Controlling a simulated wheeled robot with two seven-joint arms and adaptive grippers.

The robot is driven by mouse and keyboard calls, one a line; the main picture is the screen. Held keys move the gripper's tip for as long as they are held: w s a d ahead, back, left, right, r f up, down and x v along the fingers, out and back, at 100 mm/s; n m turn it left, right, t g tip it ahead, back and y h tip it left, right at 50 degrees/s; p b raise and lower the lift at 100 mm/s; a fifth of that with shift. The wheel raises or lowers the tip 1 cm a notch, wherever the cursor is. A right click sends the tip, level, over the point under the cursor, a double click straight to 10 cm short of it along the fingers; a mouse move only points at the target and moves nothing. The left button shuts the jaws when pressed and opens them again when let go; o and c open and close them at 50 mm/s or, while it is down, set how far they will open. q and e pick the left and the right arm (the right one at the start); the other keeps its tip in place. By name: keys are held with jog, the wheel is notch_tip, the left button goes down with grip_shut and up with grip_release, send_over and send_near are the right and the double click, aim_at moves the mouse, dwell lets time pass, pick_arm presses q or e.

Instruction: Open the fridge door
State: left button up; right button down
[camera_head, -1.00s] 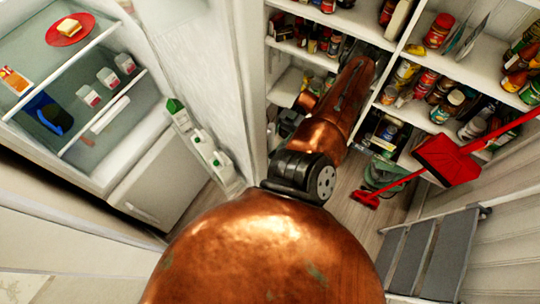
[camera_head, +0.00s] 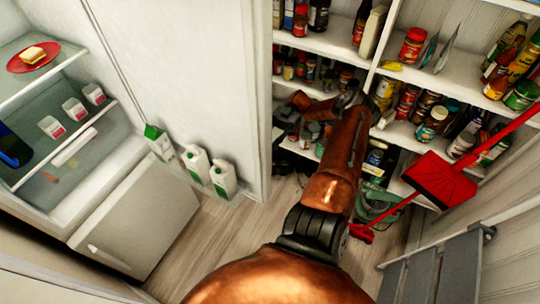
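The fridge (camera_head: 45,150) stands at the left with its interior and shelves exposed. Its white door (camera_head: 190,70) is swung wide open to the right, with milk jugs and a carton in its lower rack. A lower white panel with a handle (camera_head: 110,258) is shut. One copper arm of mine reaches up from the bottom toward the pantry shelves, right of the open door and apart from its face. Its far end bends left among dark shelf items, where the gripper's fingers cannot be made out. No second arm or gripper shows.
Pantry shelves (camera_head: 335,45) with jars and bottles fill the back right. A red dustpan (camera_head: 440,180) and a grey step ladder (camera_head: 432,272) stand at the right. Wooden floor (camera_head: 225,235) is clear before the door. A red plate (camera_head: 33,57) with food sits in the fridge.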

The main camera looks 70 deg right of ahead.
jog(key=shift+s+d+f, duration=0.1)
jog(key=shift+d+f, duration=0.05)
jog(key=shift+d, duration=0.1)
jog(key=c, duration=2)
grip_release()
jog(key=shift+s, duration=0.1)
jog(key=shift+c, duration=0.2)
jog(key=shift+o, duration=1)
notch_tip(320, 180, up, 10)
jog(key=shift+c, duration=0.3)
